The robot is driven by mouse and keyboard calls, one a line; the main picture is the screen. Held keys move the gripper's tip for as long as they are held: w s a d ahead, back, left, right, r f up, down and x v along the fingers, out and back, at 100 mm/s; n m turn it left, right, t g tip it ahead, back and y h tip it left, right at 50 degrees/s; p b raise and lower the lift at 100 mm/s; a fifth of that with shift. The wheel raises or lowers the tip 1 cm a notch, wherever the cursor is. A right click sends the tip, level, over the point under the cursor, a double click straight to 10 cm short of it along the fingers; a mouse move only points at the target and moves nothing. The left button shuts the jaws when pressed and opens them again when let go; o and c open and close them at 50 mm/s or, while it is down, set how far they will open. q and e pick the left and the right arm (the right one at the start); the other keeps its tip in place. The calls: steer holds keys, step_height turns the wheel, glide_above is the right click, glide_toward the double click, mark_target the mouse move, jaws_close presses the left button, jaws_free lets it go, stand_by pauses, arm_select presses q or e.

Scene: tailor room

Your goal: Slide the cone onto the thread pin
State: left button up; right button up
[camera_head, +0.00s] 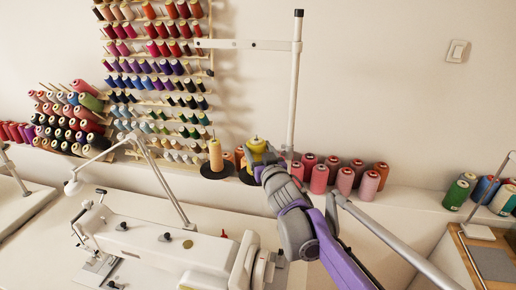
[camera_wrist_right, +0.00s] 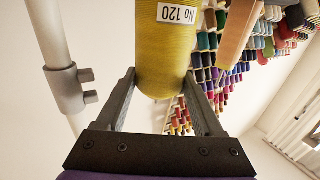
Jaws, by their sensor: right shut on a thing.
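The yellow thread cone (camera_head: 257,144) is between the fingers of my right gripper (camera_head: 264,158), above the right black disc (camera_head: 247,178) of the thread stand. In the right wrist view the yellow cone (camera_wrist_right: 165,50), labelled "No 120", stands between the two fingers of the right gripper (camera_wrist_right: 160,80). The cone looks roughly upright. The pin of the right disc is hidden behind the cone and gripper, so I cannot tell whether the cone is around it or above it. My left gripper is not in view.
A peach cone (camera_head: 215,154) stands on the left black disc (camera_head: 214,172), close beside the yellow cone. A white pole (camera_head: 295,90) rises just right of my gripper. Pink and red spools (camera_head: 345,180) line the ledge. A white sewing machine (camera_head: 160,240) stands in front.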

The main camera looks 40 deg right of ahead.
steer(key=shift+f, duration=0.45)
steer(key=o, duration=1.5)
steer(key=shift+o, duration=0.2)
steer(key=p+v, duration=0.1)
steer(key=v, duration=1)
steer(key=shift+w, duration=0.1)
